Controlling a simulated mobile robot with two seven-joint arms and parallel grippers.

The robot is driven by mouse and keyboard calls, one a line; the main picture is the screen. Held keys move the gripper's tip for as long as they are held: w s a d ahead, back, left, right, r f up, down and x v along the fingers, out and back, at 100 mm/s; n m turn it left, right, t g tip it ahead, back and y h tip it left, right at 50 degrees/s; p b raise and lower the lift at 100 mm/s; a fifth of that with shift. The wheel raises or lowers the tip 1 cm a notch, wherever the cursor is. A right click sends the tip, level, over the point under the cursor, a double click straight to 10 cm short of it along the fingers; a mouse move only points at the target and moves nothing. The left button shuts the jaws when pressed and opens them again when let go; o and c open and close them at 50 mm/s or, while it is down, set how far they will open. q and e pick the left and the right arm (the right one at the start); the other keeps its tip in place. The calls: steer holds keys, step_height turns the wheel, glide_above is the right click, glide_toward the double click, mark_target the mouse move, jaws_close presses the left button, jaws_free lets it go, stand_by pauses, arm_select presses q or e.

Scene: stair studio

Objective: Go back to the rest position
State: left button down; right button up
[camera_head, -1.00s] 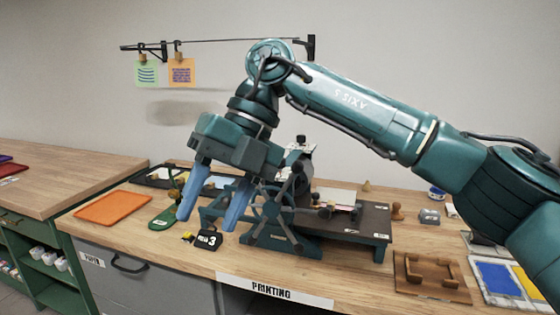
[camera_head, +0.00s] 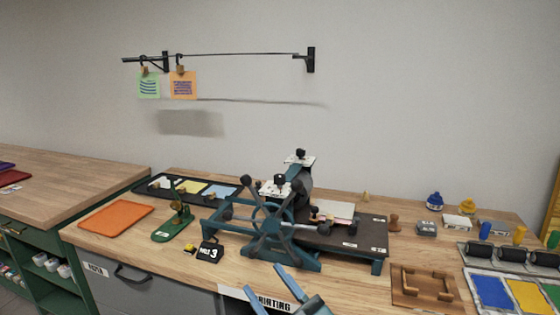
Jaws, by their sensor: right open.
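My right gripper (camera_head: 281,287) shows only at the bottom edge of the head view, with two blue fingers spread apart and nothing between them. It is in front of the bench's front edge, near the PRINTING label (camera_head: 272,302), which it partly covers. The rest of the right arm is mostly out of the picture. My left gripper is not in view.
The wooden bench (camera_head: 150,262) carries a teal printing press (camera_head: 272,230) with a spoked wheel, an orange tray (camera_head: 116,216), a green stand (camera_head: 172,225), a wooden frame (camera_head: 426,285) and ink pads (camera_head: 490,291). Two cards hang on a wall rail (camera_head: 230,55).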

steer(key=s+d+f+m+g+h, duration=0.2)
steer(key=s+d+f+m+h, duration=0.1)
steer(key=f, duration=0.5)
steer(key=s+d+f+m+g+h+p, duration=0.1)
steer(key=s+d+f+m+g+h, duration=0.1)
steer(key=s+d+f+h, duration=0.3)
steer(key=s+d+f+m+g+h, duration=0.2)
steer(key=s+d+f+m+h, duration=0.2)
steer(key=s+d+f, duration=0.4)
step_height(320, 180, down, 3)
steer(key=shift+s+f+g+p, duration=0.2)
steer(key=shift+s+g+p, duration=0.15)
steer(key=shift+s, duration=0.45)
